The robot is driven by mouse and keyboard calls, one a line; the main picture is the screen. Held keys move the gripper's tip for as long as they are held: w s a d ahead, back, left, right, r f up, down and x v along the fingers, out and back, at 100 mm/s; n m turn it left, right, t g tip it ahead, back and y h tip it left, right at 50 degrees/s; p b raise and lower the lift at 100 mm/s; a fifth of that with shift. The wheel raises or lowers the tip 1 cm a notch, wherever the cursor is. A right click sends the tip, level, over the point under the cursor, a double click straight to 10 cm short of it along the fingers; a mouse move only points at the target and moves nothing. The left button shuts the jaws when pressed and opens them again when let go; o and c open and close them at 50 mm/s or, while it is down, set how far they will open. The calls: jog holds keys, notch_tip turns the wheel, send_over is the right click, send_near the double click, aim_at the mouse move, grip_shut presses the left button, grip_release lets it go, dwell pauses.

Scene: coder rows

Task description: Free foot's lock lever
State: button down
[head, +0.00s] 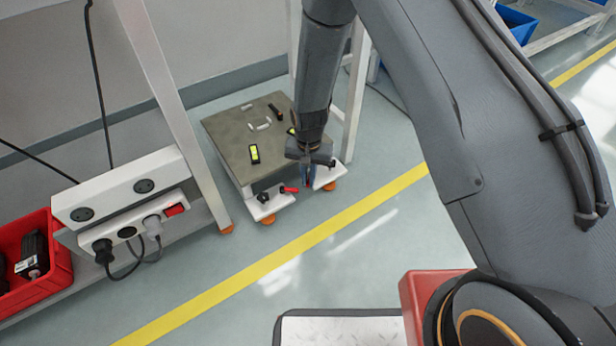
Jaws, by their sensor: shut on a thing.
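A low grey-topped machine base (228,128) stands on the floor with white corner plates and orange feet, one at the front left (267,219) and one at the right (329,186). A small red lock lever (289,190) sits at its front edge beside a black knob (263,197). My gripper (307,181) reaches down from above at the front corner, right by the red lever. It is shut on the lever; the contact itself is small and partly hidden by the gripper.
On the base's top lie a level vial (254,154) and several small parts. A white table leg (180,110) stands close at left, another behind at right. A power strip (130,205) and a red bin (35,265) are at left. Open floor lies in front.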

jog(key=n+p, duration=0.1)
jog(key=d+n+p, duration=0.1)
jog(key=n+p, duration=0.2)
jog(key=shift+s+d+r, duration=0.1)
jog(key=shift+d+r, duration=0.05)
jog(key=shift+d, duration=0.15)
jog(key=shift+w+d+n+p, duration=0.1)
jog(key=shift+d+n+p, duration=0.15)
jog(key=shift+n+p, duration=0.5)
jog(key=shift+w+d+n+p, duration=0.15)
jog(key=shift+d+n+p, duration=0.2)
jog(key=shift+n, duration=0.75)
jog(key=shift+w+d+n+p, duration=0.1)
jog(key=shift+d+n+p, duration=0.1)
jog(key=shift+n+p, duration=0.6)
jog(key=shift+n, duration=0.25)
jog(key=c, duration=1.8)
grip_release()
jog(key=shift+c, duration=0.2)
notch_tip(320, 180, up, 8)
jog(key=p, duration=0.2)
jog(key=shift+f+p, duration=0.25)
jog(key=shift+p, duration=0.05)
jog(key=shift+d, duration=0.1)
